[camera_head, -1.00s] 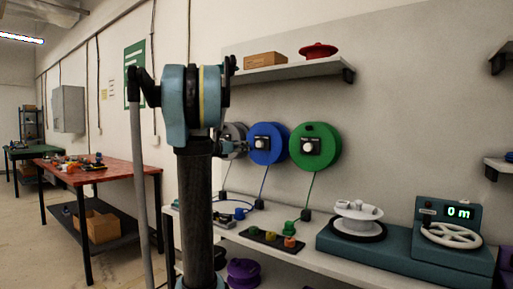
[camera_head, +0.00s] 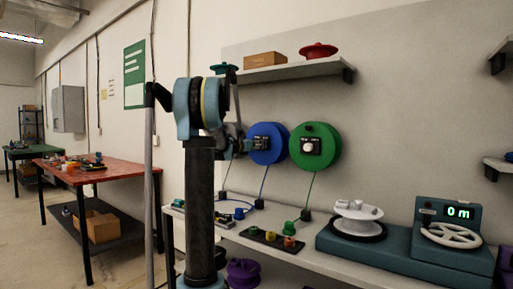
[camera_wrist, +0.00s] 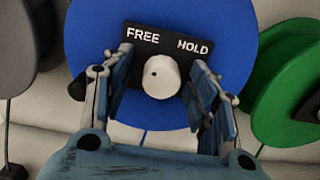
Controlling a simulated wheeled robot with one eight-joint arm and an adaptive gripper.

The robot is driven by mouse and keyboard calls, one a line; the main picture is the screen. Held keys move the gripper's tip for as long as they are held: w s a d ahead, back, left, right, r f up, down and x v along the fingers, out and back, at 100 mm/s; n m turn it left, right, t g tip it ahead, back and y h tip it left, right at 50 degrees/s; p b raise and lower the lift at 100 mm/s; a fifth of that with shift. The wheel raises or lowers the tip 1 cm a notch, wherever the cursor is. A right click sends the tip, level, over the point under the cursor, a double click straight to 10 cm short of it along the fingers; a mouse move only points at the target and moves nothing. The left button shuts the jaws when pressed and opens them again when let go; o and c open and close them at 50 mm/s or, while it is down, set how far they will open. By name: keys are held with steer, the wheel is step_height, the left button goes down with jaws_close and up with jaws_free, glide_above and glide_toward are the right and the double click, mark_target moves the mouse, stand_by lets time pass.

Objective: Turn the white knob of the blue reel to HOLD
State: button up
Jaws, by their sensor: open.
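The blue reel (camera_head: 268,151) hangs on the wall panel and fills the middle of the wrist view (camera_wrist: 90,32). Its black plate (camera_wrist: 160,41) reads FREE at left and HOLD at right. The white knob (camera_wrist: 161,76) sits below and between the words, with a small dark mark on its left part. My gripper (camera_wrist: 161,70) is open, with one finger on each side of the knob; a gap shows on both sides. In the head view my gripper (camera_head: 258,144) covers the knob.
The green reel (camera_head: 315,146) hangs close to the right and a grey reel (camera_wrist: 22,45) close to the left. A shelf (camera_head: 295,68) is above. The bench (camera_head: 290,255) below carries several coloured connectors and a white spool (camera_head: 357,212).

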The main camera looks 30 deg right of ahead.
steer(key=shift+d, duration=0.1)
steer(key=shift+w, duration=0.1)
steer(key=c, duration=1.1)
steer(key=shift+m, duration=0.3)
steer(key=shift+s+f+m, duration=0.15)
steer(key=shift+m, duration=4.15)
steer(key=shift+s+f+m, duration=0.1)
steer(key=shift+m, duration=4.2)
steer(key=o, duration=1.1)
